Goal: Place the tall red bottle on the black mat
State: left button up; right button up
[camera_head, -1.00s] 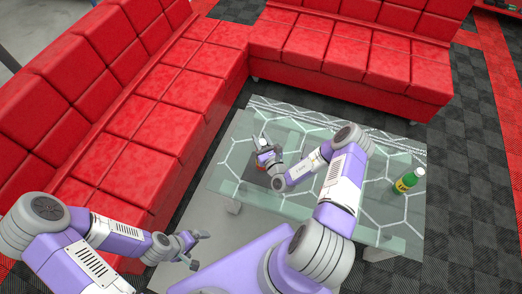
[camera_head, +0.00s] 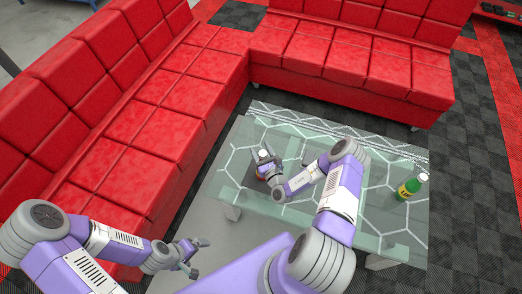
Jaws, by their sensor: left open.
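The tall red bottle (camera_head: 262,171) is at the left part of the glass table, small in view, with a pale cap showing at its top. My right gripper (camera_head: 264,162) is around it, its fingers at the bottle's sides, and appears shut on it. The gripper hides much of the bottle, and I cannot tell if its base touches anything. A dark patch that looks like the black mat (camera_head: 291,166) lies on the table beside the gripper, partly hidden by my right arm. My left gripper (camera_head: 198,256) is open and empty, low at the left, in front of the table.
A green bottle with a yellow label (camera_head: 410,187) stands at the right end of the glass table (camera_head: 235,185). A red sofa (camera_head: 150,120) runs along the left and the back. The table's back part is clear.

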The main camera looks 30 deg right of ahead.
jog(key=shift+r, duration=0.2)
jog(key=s+a+p, duration=0.1)
jog(key=s+p, duration=0.2)
jog(key=s, duration=0.9)
jog(key=shift+a, duration=0.1)
